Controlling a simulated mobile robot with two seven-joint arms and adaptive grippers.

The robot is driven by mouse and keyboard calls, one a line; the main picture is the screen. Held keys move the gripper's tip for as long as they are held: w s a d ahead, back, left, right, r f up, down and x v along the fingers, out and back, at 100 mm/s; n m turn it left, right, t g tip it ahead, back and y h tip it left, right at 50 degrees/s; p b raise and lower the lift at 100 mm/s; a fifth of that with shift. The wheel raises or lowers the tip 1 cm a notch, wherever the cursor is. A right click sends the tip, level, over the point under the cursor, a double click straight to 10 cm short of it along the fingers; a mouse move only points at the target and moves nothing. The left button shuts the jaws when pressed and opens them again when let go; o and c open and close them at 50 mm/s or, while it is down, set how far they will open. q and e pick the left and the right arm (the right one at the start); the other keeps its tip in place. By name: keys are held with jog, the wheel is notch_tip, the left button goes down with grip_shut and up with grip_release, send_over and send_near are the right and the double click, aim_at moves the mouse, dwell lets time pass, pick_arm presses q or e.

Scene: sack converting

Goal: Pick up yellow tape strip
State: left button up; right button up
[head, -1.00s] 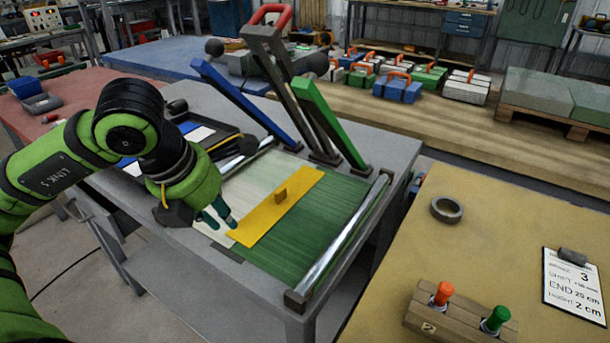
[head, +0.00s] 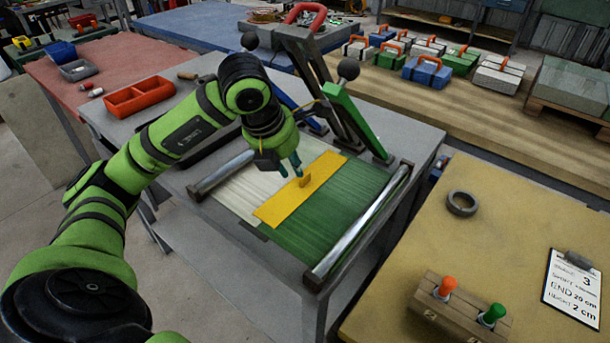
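The yellow tape strip (head: 283,205) lies flat across the seam between the pale and green sheets on the grey machine table. A small raised tab (head: 305,180) stands up near its middle. My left gripper (head: 291,168) points down just above the strip, beside the tab. Its fingertips are small and close together, and I cannot tell whether they touch the tab or how far apart they are. My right gripper is not in view.
Metal rollers (head: 362,225) flank the sheets. Blue, dark and green levers (head: 357,118) rise behind the strip, close to my arm. A red tray (head: 139,97) sits at left. A tan table (head: 420,230) at right holds a tape roll (head: 461,203), wooden block (head: 455,310) and clipboard (head: 573,287).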

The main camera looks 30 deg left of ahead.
aim_at(305, 180)
pick_arm(q)
jog(key=shift+w, duration=0.65)
jog(key=x, duration=0.5)
jog(key=shift+w+p, duration=0.3)
jog(key=shift+p, duration=0.05)
grip_shut()
